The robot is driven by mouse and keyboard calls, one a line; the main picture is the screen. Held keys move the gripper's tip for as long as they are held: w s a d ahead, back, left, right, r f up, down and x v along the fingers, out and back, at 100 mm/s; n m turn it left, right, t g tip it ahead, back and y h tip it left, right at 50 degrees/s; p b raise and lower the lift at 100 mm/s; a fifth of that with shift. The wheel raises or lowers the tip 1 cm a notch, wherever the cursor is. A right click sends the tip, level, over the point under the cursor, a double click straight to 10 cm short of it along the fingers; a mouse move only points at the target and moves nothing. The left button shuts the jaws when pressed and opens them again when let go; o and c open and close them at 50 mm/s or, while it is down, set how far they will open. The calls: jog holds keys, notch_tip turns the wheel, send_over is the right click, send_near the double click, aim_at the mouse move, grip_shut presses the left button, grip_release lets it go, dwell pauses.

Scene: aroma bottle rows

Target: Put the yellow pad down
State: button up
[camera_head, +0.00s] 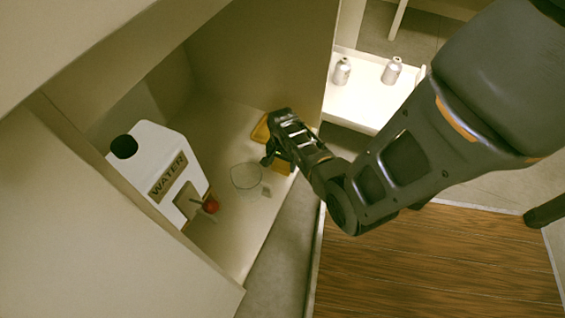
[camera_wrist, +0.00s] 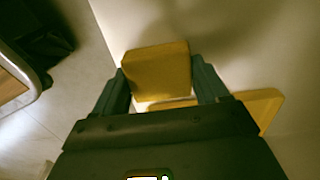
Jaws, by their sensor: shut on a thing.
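The yellow pad (camera_wrist: 157,70) is a thick block between the two fingers of my gripper (camera_wrist: 160,88) in the wrist view. My gripper (camera_head: 276,156) is shut on it. In the head view, part of the pad (camera_head: 282,167) shows beside the fingers, inside the open cabinet. A flat yellow piece (camera_wrist: 264,106) lies behind the gripper at right in the wrist view. It also shows in the head view (camera_head: 261,130), left of my gripper. I cannot tell whether the pad touches the surface below.
A white water jug (camera_head: 155,165) with a red-knobbed tap (camera_head: 210,206) stands in the cabinet at left. A clear glass (camera_head: 246,177) stands between the jug and my gripper. Two silver bottles (camera_head: 342,71) (camera_head: 391,71) stand on a white shelf (camera_head: 355,108) outside. The cabinet's side wall (camera_head: 270,50) is close behind.

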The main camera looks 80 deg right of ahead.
aim_at(282, 163)
jog(key=shift+f, duration=0.15)
jog(key=o, duration=1)
notch_tip(282, 163, up, 12)
jog(key=p, duration=0.6)
jog(key=s+a+r+n+t+h, duration=0.1)
jog(key=a+r+n+t, duration=0.1)
jog(key=a+n, duration=0.3)
jog(key=s+a+r+n+t+h, duration=0.1)
jog(key=a+r+n+t, duration=0.1)
jog(key=a, duration=0.6)
jog(key=s+a+r+n+t+h, duration=0.1)
jog(key=a+r+n+t+h, duration=0.1)
jog(key=a+r+n, duration=0.3)
jog(key=s+a+r+n+t+y, duration=0.1)
jog(key=s+a+r+n+t, duration=0.1)
jog(key=r, duration=0.7)
jog(key=s+a+r+n+t+y, duration=0.1)
jog(key=s+a+r+n+t, duration=0.1)
jog(key=a+r, duration=0.5)
jog(key=s+a+r+n+t+y, duration=0.2)
jog(key=s+a+r+n+t, duration=0.1)
jog(key=r, duration=0.8)
jog(key=shift+s+a+n+t, duration=0.1)
jog(key=shift+a+n+t, duration=0.7)
jog(key=shift+a+t, duration=0.2)
